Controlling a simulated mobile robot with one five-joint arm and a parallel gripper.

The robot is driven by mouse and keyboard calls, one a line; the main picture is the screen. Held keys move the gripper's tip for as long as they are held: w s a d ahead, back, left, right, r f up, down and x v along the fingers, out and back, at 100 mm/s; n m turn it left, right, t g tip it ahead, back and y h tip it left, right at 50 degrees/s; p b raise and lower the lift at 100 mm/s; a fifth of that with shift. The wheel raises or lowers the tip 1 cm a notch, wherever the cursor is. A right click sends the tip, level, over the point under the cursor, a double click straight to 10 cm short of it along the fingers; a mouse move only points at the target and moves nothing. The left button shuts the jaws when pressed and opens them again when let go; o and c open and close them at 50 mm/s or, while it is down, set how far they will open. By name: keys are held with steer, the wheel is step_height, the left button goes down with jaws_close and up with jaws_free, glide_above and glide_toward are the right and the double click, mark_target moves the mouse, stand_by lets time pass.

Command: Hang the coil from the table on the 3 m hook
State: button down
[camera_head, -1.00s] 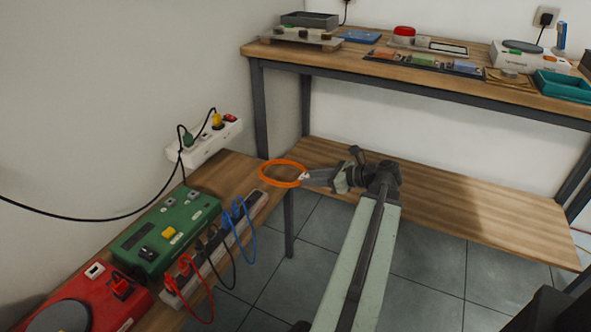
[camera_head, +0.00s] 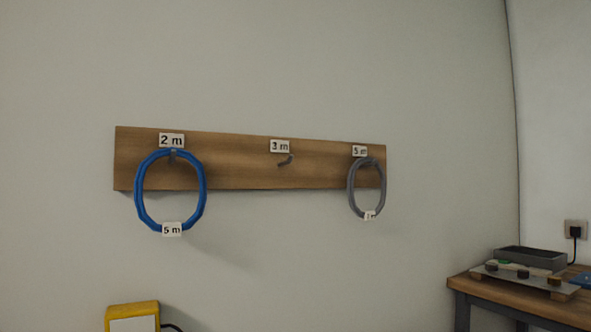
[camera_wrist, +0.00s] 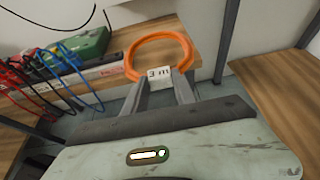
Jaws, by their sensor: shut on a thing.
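An orange coil (camera_wrist: 188,42) with a white tag reading "3 m" (camera_wrist: 159,73) shows in the wrist view. My gripper (camera_wrist: 160,78) is shut on the coil at its tagged side. The 3 m hook (camera_head: 285,161) sticks out of a wooden board (camera_head: 230,165) on the wall in the head view, under its "3 m" label (camera_head: 280,146), and is empty. My gripper is outside the head view.
A blue coil (camera_head: 139,190) tagged "5 m" hangs on the 2 m hook. A grey coil (camera_head: 351,190) hangs on the 5 m hook; its tag is hard to read. A yellow box (camera_head: 133,312) is below. A green box (camera_wrist: 82,47) and cables lie left of my gripper.

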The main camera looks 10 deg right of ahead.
step_height(320, 180, up, 43)
steer(key=p, duration=4.3)
steer(key=shift+r, duration=0.15)
steer(key=shift+s, duration=0.2)
